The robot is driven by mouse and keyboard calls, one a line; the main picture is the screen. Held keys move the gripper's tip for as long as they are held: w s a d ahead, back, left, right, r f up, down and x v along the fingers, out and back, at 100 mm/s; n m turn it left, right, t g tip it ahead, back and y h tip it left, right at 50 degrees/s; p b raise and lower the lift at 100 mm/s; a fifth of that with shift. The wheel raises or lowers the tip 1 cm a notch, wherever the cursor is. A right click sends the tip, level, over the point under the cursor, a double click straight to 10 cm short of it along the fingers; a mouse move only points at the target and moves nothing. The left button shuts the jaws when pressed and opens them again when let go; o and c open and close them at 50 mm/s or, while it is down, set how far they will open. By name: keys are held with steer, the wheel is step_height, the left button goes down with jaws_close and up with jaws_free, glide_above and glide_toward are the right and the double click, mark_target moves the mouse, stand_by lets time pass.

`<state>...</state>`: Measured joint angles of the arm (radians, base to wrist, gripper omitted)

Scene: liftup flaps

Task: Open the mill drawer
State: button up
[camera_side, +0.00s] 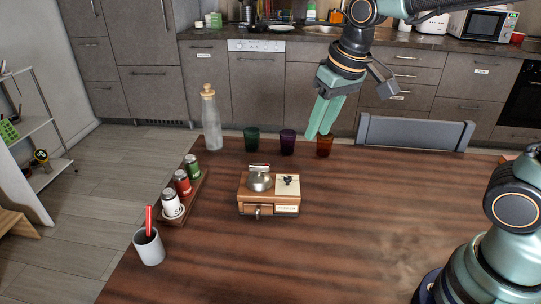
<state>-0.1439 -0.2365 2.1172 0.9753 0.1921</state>
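The mill (270,191) is a small wooden box with a metal dome and a light panel on top. My gripper (318,136) has green fingers pointing down. It is above and right of the mill, in front of the orange cup in the picture, and touches nothing I can make out. The fingers show a narrow gap between them, with nothing visible held.
Small jars on a wooden rack (186,200) and a white cup (149,247) are at left. The table right of the mill is clear.

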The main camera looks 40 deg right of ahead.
steer(key=w+a+f+g, duration=0.2)
steer(key=w+a+f, duration=0.2)
steer(key=w+a, duration=0.1)
steer(key=g, duration=0.1)
glide_above(257, 210)
step_height(257, 210, down, 6)
steer(key=shift+m, duration=0.4)
step_height(257, 210, down, 12)
steer(key=shift+r, duration=0.1)
steer(key=shift+c, duration=0.4)
jaws_close()
steer(key=shift+w, duration=0.1)
stand_by(0.4)
